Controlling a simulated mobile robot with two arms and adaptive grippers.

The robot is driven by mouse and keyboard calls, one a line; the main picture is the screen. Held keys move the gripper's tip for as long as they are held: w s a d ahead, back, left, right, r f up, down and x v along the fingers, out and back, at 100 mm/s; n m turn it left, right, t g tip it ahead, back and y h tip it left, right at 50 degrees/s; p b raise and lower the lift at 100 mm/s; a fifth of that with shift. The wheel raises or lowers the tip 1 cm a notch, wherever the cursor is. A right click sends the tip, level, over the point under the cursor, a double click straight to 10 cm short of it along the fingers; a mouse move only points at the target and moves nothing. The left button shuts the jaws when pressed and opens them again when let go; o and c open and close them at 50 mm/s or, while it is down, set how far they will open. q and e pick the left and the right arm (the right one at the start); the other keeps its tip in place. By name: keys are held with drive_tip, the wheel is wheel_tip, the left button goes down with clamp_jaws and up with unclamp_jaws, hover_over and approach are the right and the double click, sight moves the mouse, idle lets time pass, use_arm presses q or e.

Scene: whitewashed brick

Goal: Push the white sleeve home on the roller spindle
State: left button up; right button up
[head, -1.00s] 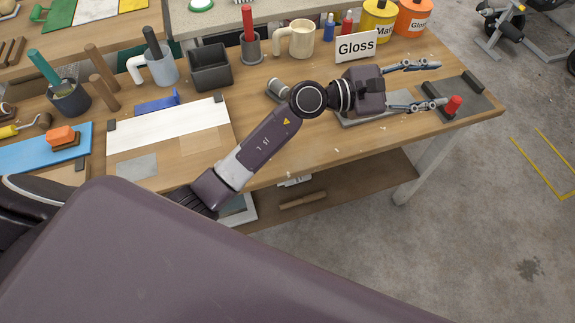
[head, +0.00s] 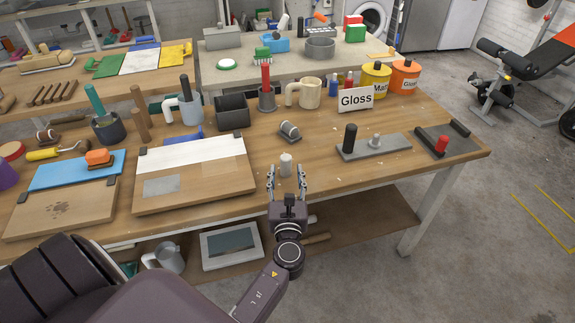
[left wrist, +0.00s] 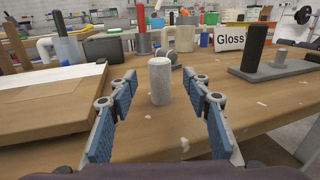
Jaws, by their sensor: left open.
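The white sleeve (head: 286,165) stands upright near the table's front edge. It also stands in the middle of the left wrist view (left wrist: 160,84). A grey plate (head: 352,154) to the right carries a black upright cylinder (head: 350,138) and a short grey peg (head: 375,141), which looks like the spindle; both show in the left wrist view too. My right gripper is not in view.
A small grey cradle with a pale roller (head: 289,130) sits beyond the sleeve. A Gloss sign (head: 356,99) stands behind the plate. A white board (head: 192,154) lies left, and a dark tray with a red knob (head: 441,146) right. Bare wood lies between sleeve and plate.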

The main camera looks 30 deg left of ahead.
sight(286, 166)
use_arm(q)
drive_tip(key=x, duration=0.4)
drive_tip(key=shift+w+a+f, duration=0.1)
drive_tip(key=shift+w+a, duration=0.1)
drive_tip(key=shift+w+a+f, duration=0.1)
drive_tip(key=shift+w+a, duration=0.05)
drive_tip(key=shift+w, duration=0.05)
drive_tip(key=c, duration=1.2)
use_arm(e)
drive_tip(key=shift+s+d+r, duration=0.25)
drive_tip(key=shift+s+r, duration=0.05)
